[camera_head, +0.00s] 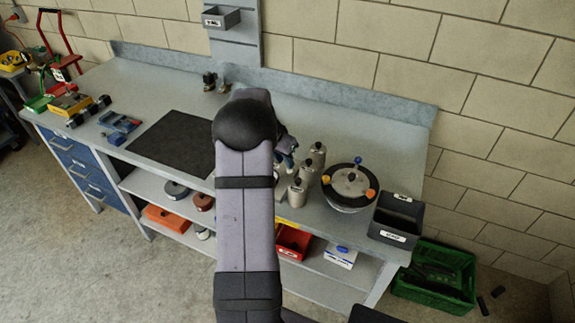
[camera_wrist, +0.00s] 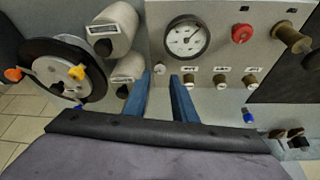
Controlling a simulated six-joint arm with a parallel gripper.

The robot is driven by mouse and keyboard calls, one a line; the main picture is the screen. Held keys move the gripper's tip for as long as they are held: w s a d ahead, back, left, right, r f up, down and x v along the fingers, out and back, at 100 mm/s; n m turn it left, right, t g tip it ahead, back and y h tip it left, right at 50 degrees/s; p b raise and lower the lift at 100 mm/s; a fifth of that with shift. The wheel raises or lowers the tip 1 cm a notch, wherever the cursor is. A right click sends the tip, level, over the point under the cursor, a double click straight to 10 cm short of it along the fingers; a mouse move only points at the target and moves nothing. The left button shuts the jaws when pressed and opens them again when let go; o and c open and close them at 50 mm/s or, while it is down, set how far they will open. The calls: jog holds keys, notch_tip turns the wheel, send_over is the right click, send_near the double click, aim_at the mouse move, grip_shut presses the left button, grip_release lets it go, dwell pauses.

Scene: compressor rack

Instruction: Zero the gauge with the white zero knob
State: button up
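In the wrist view a round white-faced gauge (camera_wrist: 187,38) sits on a pale panel (camera_wrist: 222,50), its dark needle pointing up and right. A small white knob (camera_wrist: 159,68), which looks like the zero knob, is on the panel below and left of the gauge. My gripper (camera_wrist: 162,75) is open, with its two blue fingers pointing at the panel. The white knob appears between the fingertips, nearer the left one; no contact is clear. In the head view my arm hides the gauge and panel.
The panel also carries a red button (camera_wrist: 242,34), a large brass knob (camera_wrist: 291,39) and a row of small labelled knobs (camera_wrist: 220,81). Grey cylinders (camera_wrist: 116,27) and a round lidded pot (camera_head: 349,185) stand beside it. A dark bin (camera_head: 397,218) sits at the bench's right end.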

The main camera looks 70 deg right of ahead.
aim_at(290, 171)
jog(key=shift+p+x, duration=0.9)
jog(key=shift+x, duration=1.85)
grip_shut()
